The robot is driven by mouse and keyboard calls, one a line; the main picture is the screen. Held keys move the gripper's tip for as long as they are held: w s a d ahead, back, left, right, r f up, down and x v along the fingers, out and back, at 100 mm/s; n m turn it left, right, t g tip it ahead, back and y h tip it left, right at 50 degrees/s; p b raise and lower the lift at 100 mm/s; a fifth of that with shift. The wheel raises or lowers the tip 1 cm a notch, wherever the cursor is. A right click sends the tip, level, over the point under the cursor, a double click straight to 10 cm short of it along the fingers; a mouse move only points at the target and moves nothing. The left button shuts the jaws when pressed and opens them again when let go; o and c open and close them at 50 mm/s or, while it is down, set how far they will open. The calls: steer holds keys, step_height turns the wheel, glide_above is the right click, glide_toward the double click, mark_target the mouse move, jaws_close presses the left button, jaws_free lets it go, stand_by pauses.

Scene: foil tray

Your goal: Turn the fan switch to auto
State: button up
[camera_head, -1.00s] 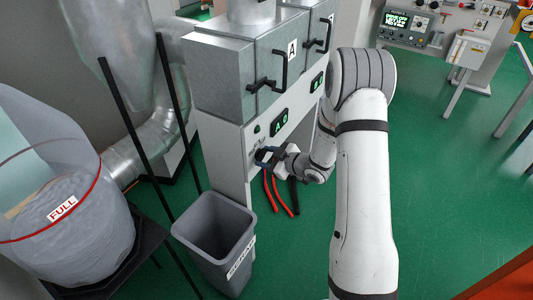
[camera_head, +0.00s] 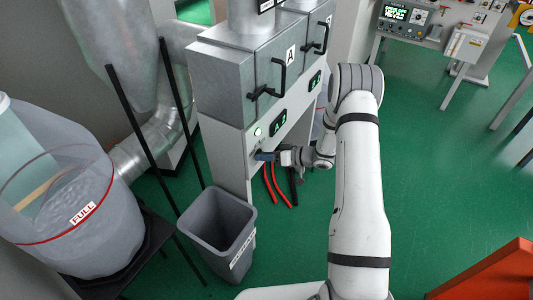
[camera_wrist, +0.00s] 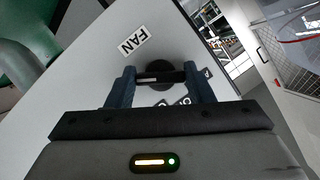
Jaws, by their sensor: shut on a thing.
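The fan switch (camera_wrist: 158,70) is a round black knob on the pale cabinet panel, below a label (camera_wrist: 133,41) that reads FAN in the wrist view. My gripper (camera_wrist: 159,76) is at the knob, with its two blue fingers on either side of the knob's grip bar, shut on it. Small black position labels beside the knob are partly covered by the fingers, and their text cannot be read in full. The knob is hidden there.
A grey bin (camera_head: 213,222) stands on the green floor below and left of my gripper. Red hoses (camera_head: 279,185) hang beneath the cabinet. A bag marked FULL (camera_head: 84,212) is at the left. Black door handles (camera_head: 266,91) stick out above the panel.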

steer(key=shift+m+g+y, duration=0.3)
steer(key=shift+m+y, duration=0.2)
steer(key=shift+m, duration=0.3)
steer(key=o, duration=1)
steer(key=shift+c, duration=0.2)
steer(key=shift+d, duration=0.1)
steer(key=v, duration=0.7)
steer(key=shift+d+b, duration=0.3)
steer(key=shift+b, duration=0.1)
steer(key=shift+r, duration=0.1)
